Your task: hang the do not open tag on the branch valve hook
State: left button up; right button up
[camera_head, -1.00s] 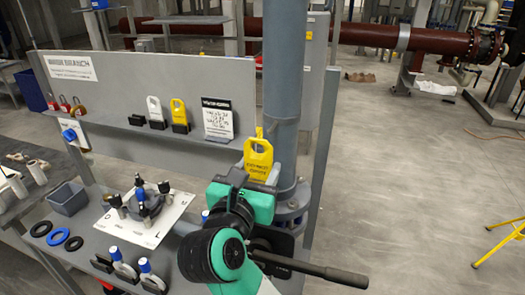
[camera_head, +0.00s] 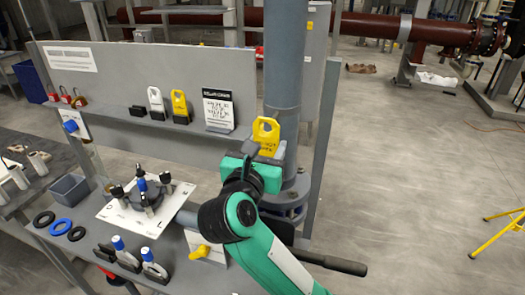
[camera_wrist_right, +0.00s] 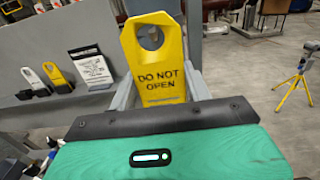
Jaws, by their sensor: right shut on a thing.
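The yellow DO NOT OPEN tag (camera_head: 266,133) is upright in my right gripper (camera_head: 262,160), in front of the grey vertical pipe (camera_head: 284,75). In the right wrist view the tag (camera_wrist_right: 158,60) faces me, its round hole at the top, with the gripper's fingers (camera_wrist_right: 163,95) at its lower part. The hole looks empty. A yellow handle (camera_head: 204,252) on a pipe fitting shows at the bench front, left of my right arm. I cannot make out the branch valve hook; my arm covers part of that area. My left gripper is not in view.
A white tag (camera_head: 155,101) and another yellow tag (camera_head: 180,105) stand on the panel ledge beside a printed card (camera_head: 217,108). A flanged base and a dark lever (camera_head: 335,264) lie close right of my arm. Open floor (camera_head: 420,190) is further right.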

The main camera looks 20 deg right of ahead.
jog(key=shift+x, duration=1.55)
jog(key=shift+w+d+f+b, duration=0.4)
jog(key=shift+w+f+b, duration=0.15)
jog(key=shift+f, duration=0.1)
jog(key=o, duration=1)
